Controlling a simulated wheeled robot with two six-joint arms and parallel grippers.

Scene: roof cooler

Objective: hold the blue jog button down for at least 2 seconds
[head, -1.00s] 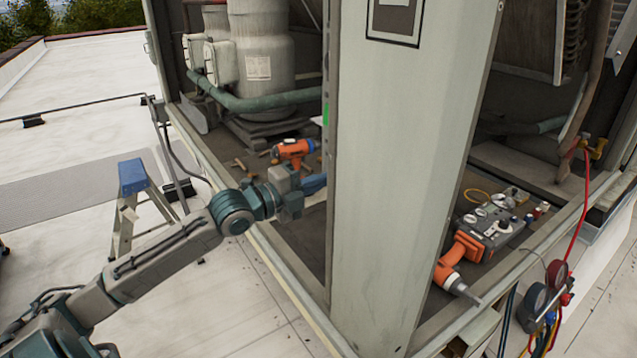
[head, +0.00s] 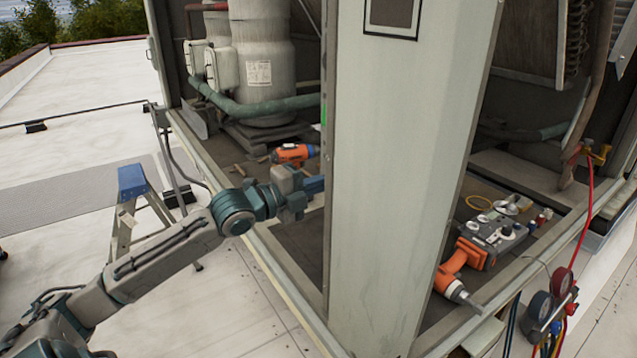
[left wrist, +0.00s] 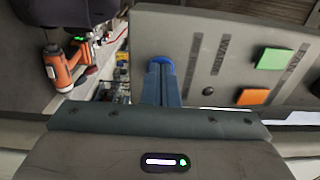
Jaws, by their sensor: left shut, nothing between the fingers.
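In the left wrist view the blue jog button (left wrist: 163,60) is a round blue shape on a grey panel (left wrist: 200,20). My left gripper (left wrist: 163,68) is shut and empty, its dark blue fingertips right in front of the button and covering most of it. I cannot tell whether they touch it or whether it is pressed in. In the head view my left gripper (head: 318,184) reaches to the left edge of the grey post (head: 400,190); the button is hidden there. My right gripper is not in view.
A green button (left wrist: 273,59) and an orange button (left wrist: 252,97) sit on the same panel, right of the fingers. An orange drill (head: 292,153) lies behind my gripper inside the cooler. Another orange tool (head: 452,272) and gauges (head: 545,305) are right of the post.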

